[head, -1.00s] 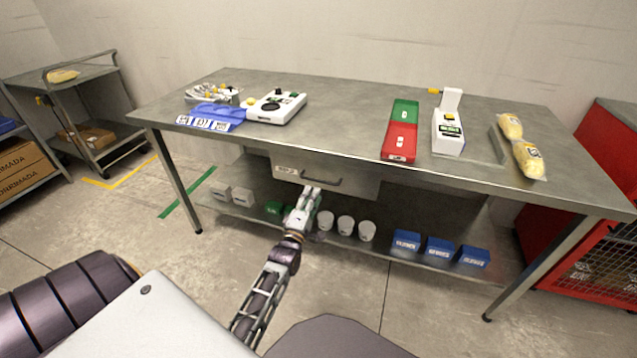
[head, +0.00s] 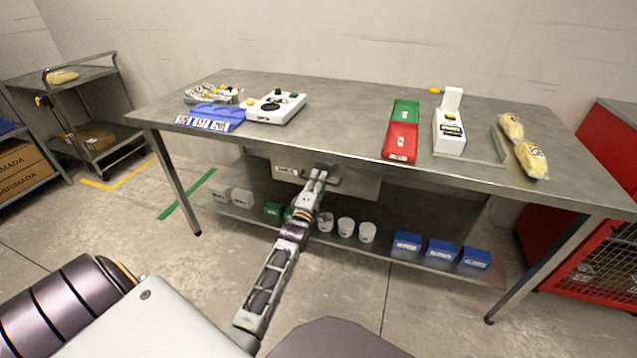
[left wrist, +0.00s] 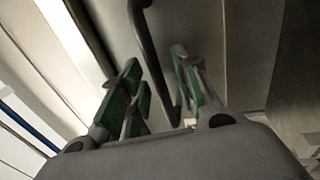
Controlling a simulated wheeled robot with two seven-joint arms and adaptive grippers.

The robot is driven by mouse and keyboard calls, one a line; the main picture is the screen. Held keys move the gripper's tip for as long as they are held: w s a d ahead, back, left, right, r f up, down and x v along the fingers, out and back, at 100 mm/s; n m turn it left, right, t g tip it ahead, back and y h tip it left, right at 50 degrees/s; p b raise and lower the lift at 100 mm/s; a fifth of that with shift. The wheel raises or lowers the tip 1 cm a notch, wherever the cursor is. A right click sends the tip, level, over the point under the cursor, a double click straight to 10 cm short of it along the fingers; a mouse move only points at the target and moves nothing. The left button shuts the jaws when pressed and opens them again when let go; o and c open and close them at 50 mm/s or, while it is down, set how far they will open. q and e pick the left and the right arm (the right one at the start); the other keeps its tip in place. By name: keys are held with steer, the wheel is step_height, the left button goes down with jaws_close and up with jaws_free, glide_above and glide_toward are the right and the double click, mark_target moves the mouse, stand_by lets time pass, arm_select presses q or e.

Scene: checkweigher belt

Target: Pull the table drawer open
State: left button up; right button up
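The table drawer (head: 358,187) is a grey metal front under the tabletop's near edge, with a small white label and a dark bar handle (head: 334,182). It looks closed. My left gripper (head: 319,173) is at the handle in the head view, covering its left part. In the left wrist view the left gripper's green-padded fingers (left wrist: 160,88) are apart, and the dark handle (left wrist: 150,45) runs between them. I cannot tell whether either finger touches it. My right gripper is in neither view.
The steel table (head: 330,120) carries a blue tray (head: 212,118), a white control box (head: 275,106), a green-and-red tray (head: 402,130), a white device (head: 449,130) and yellow bags. White cups and blue boxes (head: 440,249) stand on the lower shelf. The floor in front is clear.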

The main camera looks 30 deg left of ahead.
arm_select(q)
steer(key=shift+w, duration=0.1)
jaws_close()
stand_by(0.7)
